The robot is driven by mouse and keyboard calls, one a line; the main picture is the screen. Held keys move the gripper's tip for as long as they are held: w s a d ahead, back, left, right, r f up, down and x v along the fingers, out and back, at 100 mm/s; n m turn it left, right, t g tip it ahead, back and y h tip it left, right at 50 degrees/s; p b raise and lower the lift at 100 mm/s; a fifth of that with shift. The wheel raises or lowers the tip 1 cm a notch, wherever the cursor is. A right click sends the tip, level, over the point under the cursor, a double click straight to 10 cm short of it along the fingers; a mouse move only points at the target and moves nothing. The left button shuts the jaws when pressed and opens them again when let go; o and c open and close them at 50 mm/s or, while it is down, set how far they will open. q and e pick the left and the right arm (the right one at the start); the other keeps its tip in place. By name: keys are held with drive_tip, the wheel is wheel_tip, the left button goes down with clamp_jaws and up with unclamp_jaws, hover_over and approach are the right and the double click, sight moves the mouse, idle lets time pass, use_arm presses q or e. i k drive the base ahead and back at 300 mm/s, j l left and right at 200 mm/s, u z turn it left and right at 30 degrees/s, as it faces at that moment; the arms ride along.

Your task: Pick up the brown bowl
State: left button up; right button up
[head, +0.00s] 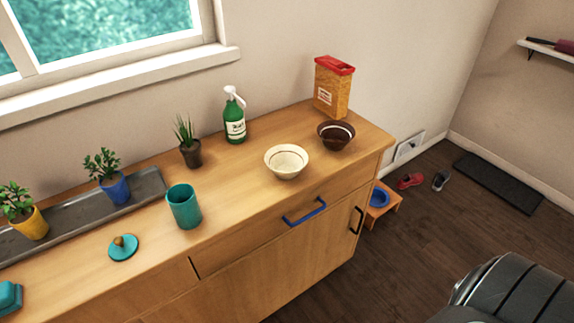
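The brown bowl (335,136) stands upright near the right end of the wooden counter. It is dark brown with a lighter band inside. A cream bowl (286,162) stands just left of it and nearer the front edge, with a small gap between them. An orange box with a red top (332,88) stands behind the brown bowl. Neither of my grippers shows in the head view.
On the wooden counter (240,185) are a green spray bottle (234,118), a teal cup (184,207), a teal lid (123,247) and several potted plants. A drawer with a blue handle (304,212) is below the bowls. Dark floor (420,235) lies to the right.

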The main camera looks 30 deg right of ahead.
sight(335, 135)
drive_tip(key=z, duration=1.35)
